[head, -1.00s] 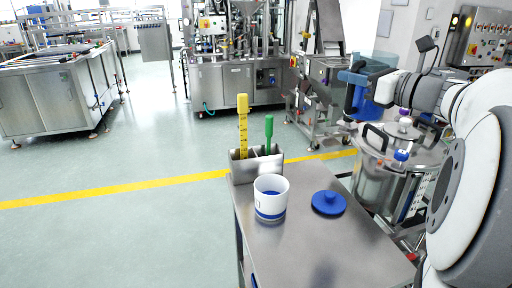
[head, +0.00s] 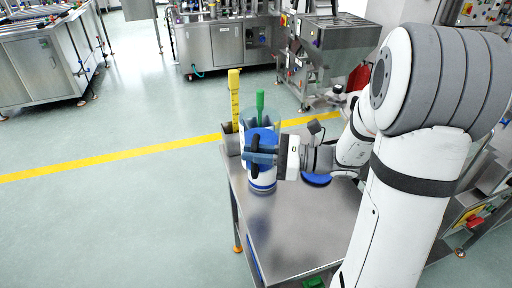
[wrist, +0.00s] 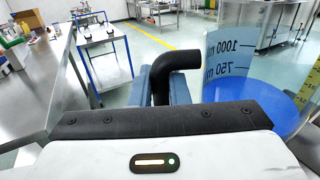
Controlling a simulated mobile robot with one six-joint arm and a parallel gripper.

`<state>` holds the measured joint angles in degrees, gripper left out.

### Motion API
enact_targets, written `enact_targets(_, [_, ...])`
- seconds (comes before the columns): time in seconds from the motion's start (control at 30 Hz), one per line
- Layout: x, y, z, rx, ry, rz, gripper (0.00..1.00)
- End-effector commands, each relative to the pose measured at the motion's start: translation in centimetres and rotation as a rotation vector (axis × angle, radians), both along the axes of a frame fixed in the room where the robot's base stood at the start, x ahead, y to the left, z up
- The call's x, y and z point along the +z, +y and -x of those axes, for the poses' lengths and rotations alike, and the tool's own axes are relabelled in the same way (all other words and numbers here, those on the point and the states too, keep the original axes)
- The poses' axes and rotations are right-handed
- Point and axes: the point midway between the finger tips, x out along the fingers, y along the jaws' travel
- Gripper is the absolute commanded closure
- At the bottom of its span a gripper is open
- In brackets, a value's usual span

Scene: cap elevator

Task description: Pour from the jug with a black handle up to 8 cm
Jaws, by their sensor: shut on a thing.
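My gripper (head: 262,157) is shut on the black handle (wrist: 172,65) of a clear jug, between its blue fingers. The jug (wrist: 235,65) stands at the right of the wrist view, with printed 1000 and 750 marks and blue liquid (wrist: 270,105) inside. In the head view the jug (head: 262,117) is partly hidden by the fingers and looks roughly upright. A white container with a blue band (head: 262,182) is on the steel table, just below the gripper in the picture. Its upper part and rim are hidden. Whether any liquid is flowing cannot be told.
A steel holder at the table's back left holds a yellow scale stick (head: 234,100) and a green-handled tool (head: 260,103). A blue lid (head: 316,179) lies right of the container, partly behind my arm. The table's front (head: 300,225) is clear.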

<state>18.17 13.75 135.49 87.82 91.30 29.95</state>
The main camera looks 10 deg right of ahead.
Motion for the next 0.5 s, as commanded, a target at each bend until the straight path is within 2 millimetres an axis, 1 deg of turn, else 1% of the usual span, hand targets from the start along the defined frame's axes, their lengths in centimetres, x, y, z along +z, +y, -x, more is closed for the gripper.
enact_targets(0.5, [-4.0, 0.1, 0.0, 0.002, -0.002, -0.001, 1.0])
